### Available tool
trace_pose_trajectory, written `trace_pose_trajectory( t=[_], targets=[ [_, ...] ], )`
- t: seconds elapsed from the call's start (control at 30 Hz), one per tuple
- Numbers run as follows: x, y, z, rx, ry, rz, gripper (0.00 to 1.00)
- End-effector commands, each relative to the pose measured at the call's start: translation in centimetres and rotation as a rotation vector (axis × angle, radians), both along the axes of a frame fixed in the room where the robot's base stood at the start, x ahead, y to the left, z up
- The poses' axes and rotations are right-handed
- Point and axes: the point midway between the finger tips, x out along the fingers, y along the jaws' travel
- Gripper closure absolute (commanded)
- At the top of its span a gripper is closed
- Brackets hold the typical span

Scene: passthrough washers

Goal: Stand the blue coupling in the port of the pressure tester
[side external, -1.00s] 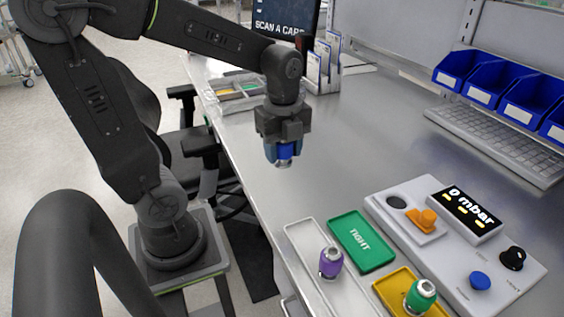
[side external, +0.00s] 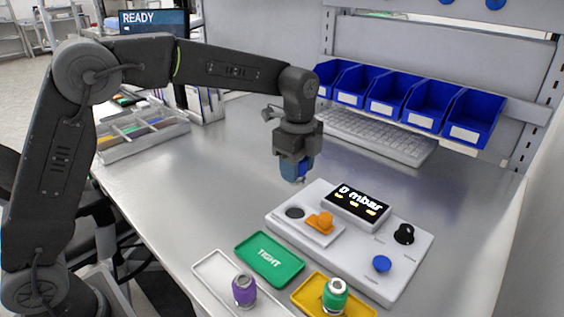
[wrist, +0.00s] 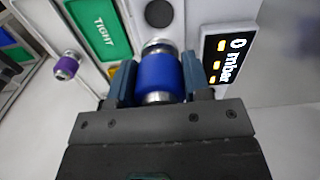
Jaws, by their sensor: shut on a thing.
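The blue coupling (wrist: 158,75), a blue cylinder with metal ends, is held between the two fingers of my gripper (wrist: 150,84) in the wrist view. In the side view my gripper (side external: 294,166) holds it above the bench, just behind the pressure tester, and the fingers hide most of it. The pressure tester (side external: 405,262) is a light grey box with a display reading 0 mbar. Its port (side external: 295,213) looks like a dark round hole at its left end, beside an orange clamp (side external: 322,222). The port also shows in the wrist view (wrist: 159,13).
A green TIGHT tray (side external: 270,259), a white tray with a purple coupling (side external: 244,290), and a yellow tray with a green coupling (side external: 335,296) lie in front of the tester. A keyboard (side external: 375,137) and blue bins (side external: 430,103) stand behind. A screen (side external: 154,22) reads READY.

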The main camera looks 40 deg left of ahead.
Motion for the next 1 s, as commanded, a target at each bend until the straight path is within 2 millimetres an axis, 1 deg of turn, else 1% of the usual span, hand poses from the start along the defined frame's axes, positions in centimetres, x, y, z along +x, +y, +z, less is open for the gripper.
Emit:
trace_pose_trajectory(
  t=[0.3,0.5,0.7,1.0],
  targets=[
    [-0.1,0.1,-2.6,0.000,0.002,0.000,0.83],
    [-0.1,0.1,-4.0,0.000,0.002,0.000,0.83],
    [0.0,0.1,-4.5,0.000,0.000,0.000,0.83],
    [-0.1,0.1,-4.5,0.000,0.000,0.000,0.83]
  ],
)
